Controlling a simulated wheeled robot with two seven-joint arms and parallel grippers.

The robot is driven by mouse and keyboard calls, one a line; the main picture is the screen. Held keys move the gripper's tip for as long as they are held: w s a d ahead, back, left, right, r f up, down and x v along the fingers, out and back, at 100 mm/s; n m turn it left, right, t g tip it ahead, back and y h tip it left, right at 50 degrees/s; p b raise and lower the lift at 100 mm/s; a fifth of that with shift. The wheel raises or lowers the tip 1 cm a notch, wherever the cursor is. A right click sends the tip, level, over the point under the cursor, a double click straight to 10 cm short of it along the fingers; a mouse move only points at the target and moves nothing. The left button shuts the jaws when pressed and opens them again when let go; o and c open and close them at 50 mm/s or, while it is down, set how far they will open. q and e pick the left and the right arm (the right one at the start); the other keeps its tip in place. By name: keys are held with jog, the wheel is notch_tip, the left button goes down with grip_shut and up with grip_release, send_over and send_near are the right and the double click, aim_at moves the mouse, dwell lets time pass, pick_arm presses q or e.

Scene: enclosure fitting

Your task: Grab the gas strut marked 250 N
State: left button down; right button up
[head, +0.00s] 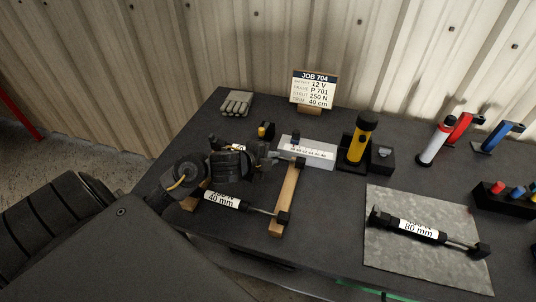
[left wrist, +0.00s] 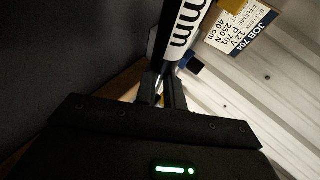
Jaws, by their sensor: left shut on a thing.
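My left gripper (head: 262,158) is over the wooden rack (head: 287,196), shut on a black strut with a white label. In the left wrist view this strut (left wrist: 187,32) rises from between my fingertips (left wrist: 165,88), and only "mm" of its label reads. In the head view my gripper hides most of it. A second strut (head: 230,202), labelled "40 mm", lies across the front of the rack. A third strut (head: 410,226), labelled "80 mm", lies on a grey mat (head: 385,265). I cannot make out a force marking on any strut. My right gripper is not in view.
A job card (head: 313,87) at the back reads 250 N for the strut. A white ruled plate (head: 318,152), a yellow torch (head: 361,138) in a black holder, grey gloves (head: 237,103) and red, white and blue tools (head: 435,143) stand around. Table is clear between rack and mat.

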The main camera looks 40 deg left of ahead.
pick_arm(q)
jog(key=s+a+r+p, duration=0.2)
jog(key=s+a+r, duration=0.6)
jog(key=a+r, duration=0.3)
jog(key=shift+s+r, duration=0.35)
jog(key=shift+r, duration=0.2)
